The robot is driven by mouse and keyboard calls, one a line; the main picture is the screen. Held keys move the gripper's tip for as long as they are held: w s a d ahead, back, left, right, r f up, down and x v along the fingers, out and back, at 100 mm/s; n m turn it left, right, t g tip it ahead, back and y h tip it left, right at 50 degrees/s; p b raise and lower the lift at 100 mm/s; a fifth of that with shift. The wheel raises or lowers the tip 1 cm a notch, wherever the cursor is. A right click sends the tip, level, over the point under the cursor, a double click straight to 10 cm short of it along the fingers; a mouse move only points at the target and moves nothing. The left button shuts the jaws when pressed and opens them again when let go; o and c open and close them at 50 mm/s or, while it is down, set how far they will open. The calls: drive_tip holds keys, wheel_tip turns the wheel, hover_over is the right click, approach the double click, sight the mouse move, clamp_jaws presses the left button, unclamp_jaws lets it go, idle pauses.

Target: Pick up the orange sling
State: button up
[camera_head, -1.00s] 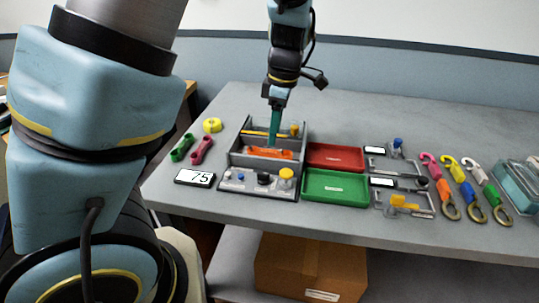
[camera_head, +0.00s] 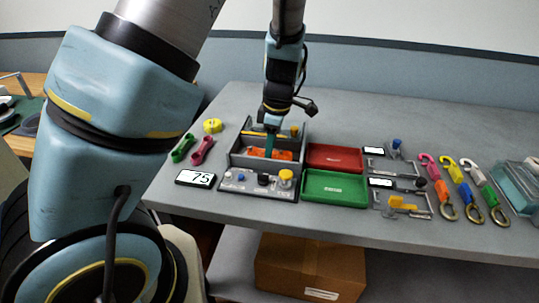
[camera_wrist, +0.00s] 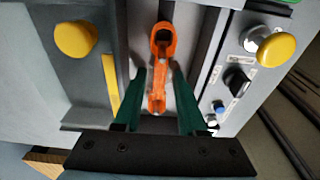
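The orange sling (camera_wrist: 162,62) lies in a compartment of the grey divided box (camera_head: 236,158). In the head view the orange sling (camera_head: 283,155) shows partly, with my gripper in front of it. My gripper (camera_head: 269,152) points down into the box. In the wrist view my gripper (camera_wrist: 160,85) is open, with one green finger on each side of the sling. The sling's looped end reaches out beyond the fingertips. I cannot tell whether the fingers touch it.
A yellow stick (camera_wrist: 111,85) and a yellow knob (camera_wrist: 75,38) are beside the compartment. The control panel (camera_head: 232,184) is in front. Red (camera_head: 333,148) and green (camera_head: 310,192) trays stand to the right. Pink (camera_head: 202,150) and green (camera_head: 182,148) pieces lie to the left.

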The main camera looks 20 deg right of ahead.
clamp_jaws()
drive_tip(key=shift+r, duration=0.15)
idle(0.4)
